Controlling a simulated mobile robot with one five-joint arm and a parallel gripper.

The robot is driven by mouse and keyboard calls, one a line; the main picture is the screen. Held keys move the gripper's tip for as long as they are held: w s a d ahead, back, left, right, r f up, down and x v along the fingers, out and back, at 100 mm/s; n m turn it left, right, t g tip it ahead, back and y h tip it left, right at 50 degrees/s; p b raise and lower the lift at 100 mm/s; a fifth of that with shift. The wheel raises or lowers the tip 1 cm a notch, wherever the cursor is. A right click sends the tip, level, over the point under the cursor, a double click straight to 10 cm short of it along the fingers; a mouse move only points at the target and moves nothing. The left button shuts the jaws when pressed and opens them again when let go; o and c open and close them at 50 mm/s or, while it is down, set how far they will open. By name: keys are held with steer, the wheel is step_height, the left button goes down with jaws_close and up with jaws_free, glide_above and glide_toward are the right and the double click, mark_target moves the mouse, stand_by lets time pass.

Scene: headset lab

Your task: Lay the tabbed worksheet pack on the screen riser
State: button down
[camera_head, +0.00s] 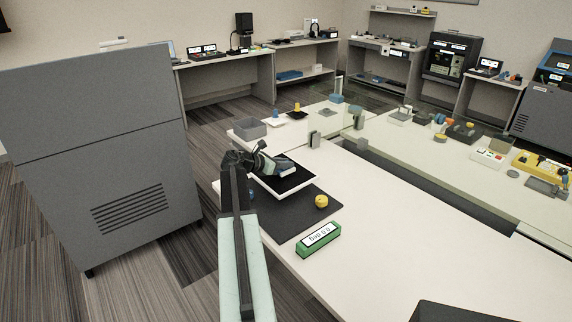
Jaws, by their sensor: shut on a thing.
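My gripper (272,164) is at the end of my outstretched arm, over the near-left part of the white table. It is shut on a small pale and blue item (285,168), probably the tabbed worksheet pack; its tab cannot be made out. Directly under or behind it is a low white-edged platform with a black top (298,182), which may be the screen riser. I cannot tell whether the item touches this black top or hangs just above it. My gripper and wrist hide part of the platform's left side.
A dark mat (290,225) lies in front, with a yellow round object (321,201) on it. A green labelled block (318,239) stands by its corner. A grey open bin (249,129) and grey upright blocks (314,138) stand behind. A grey cabinet (110,150) stands left.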

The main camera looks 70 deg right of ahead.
steer(key=shift+f+b, duration=0.75)
steer(key=shift+b, duration=0.05)
steer(key=c, duration=1.3)
jaws_free()
steer(key=shift+r, duration=0.1)
steer(key=p+v, duration=0.3)
steer(key=v, duration=0.4)
steer(key=shift+w+a+r, duration=0.15)
steer(key=shift+a+r, duration=0.05)
steer(key=shift+a, duration=0.05)
steer(key=shift+w, duration=0.1)
